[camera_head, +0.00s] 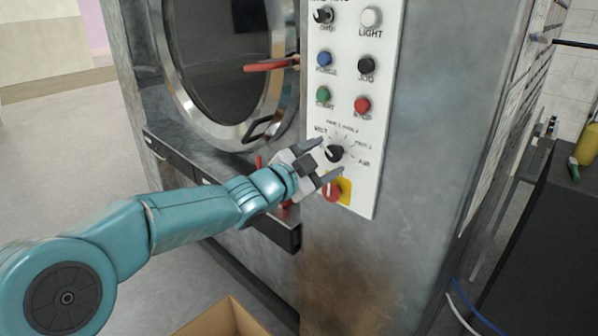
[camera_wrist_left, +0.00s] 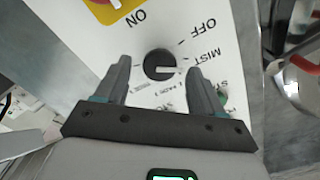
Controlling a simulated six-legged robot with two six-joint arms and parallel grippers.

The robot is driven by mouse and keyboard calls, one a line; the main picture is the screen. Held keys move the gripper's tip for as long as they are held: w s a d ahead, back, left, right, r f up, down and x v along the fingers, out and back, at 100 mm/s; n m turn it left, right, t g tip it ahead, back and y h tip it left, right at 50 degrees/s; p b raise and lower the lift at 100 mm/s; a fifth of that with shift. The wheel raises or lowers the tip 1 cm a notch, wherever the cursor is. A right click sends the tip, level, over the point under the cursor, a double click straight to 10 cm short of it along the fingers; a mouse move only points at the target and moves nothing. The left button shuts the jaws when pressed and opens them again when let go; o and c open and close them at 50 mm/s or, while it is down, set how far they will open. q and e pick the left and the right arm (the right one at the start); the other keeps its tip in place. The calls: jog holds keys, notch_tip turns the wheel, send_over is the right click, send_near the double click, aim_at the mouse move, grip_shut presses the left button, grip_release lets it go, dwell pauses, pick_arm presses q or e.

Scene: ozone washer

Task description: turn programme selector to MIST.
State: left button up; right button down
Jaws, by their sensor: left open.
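The programme selector (camera_head: 335,154) is a round black knob with a white pointer mark, low on the white control panel (camera_head: 362,200). In the left wrist view the knob (camera_wrist_left: 158,64) shows between the two fingertips, with OFF and MIST printed to its right. Its white mark points right, roughly to the MIST side; I cannot tell if it lines up exactly. My left gripper (camera_head: 331,156) is open, one finger on each side of the knob, with a gap showing on both sides in the left wrist view (camera_wrist_left: 159,68). My right gripper is not in view.
Green (camera_head: 323,95) and red (camera_head: 362,105) push buttons are above. The round washer door (camera_head: 225,60) with a red handle (camera_head: 268,65) is at left. A cardboard box (camera_head: 222,318) stands below.

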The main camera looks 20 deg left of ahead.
pick_arm(q)
jog(key=b+v, duration=0.1)
jog(key=v, duration=1.4)
jog(key=shift+s, duration=0.15)
jog(key=d+f+n+g+p, duration=0.1)
jog(key=d+f+n+g, duration=0.25)
jog(key=f, duration=1.15)
jog(key=d+f+n+g, duration=0.25)
jog(key=d+f, duration=0.25)
jog(key=f, duration=1)
jog(key=s+d+f+n+g+y, duration=0.1)
jog(key=s+d+f+n+g, duration=0.15)
jog(key=s+f, duration=0.45)
jog(key=s+d+f+n+g, duration=0.15)
jog(key=s+f+g, duration=0.25)
jog(key=f, duration=0.5)
jog(key=s+f+n+g+y, duration=0.2)
jog(key=s+f+n+g, duration=0.1)
jog(key=s, duration=0.9)
notch_tip(320, 180, down, 2)
jog(key=shift+a+f+n+g, duration=0.15)
jog(key=shift+a+n+g, duration=0.25)
jog(key=shift+n, duration=0.4)
